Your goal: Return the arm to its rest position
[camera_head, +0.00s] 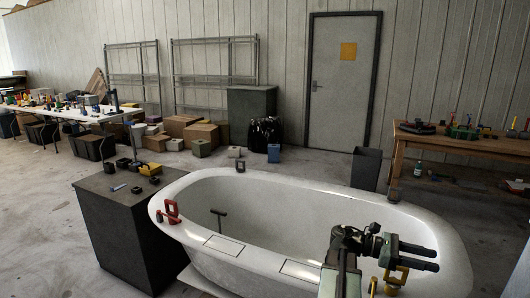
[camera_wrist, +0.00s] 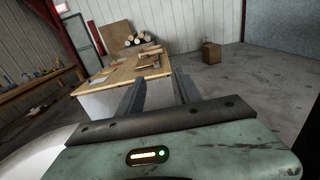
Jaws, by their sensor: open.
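My gripper (camera_head: 436,260) is above the right end of the white hull mould (camera_head: 190,183) in the head view, its two dark fingers pointing right. In the wrist view my gripper (camera_wrist: 160,76) shows two fingers spread apart with nothing between them. It is open and empty. My arm rises from the bottom of the head view, over the mould's near right side. A yellow clamp-like piece (camera_head: 398,276) sits just below the gripper, at the mould's rim; whether they touch is unclear.
A red clamp (camera_head: 172,211) grips the mould's left rim, and a dark T-shaped tool (camera_head: 219,214) lies inside. A dark cabinet (camera_head: 125,225) stands left. A wooden workbench (camera_head: 470,143) is at right. In the wrist view, a wood-topped table (camera_wrist: 112,78) lies beyond the fingers.

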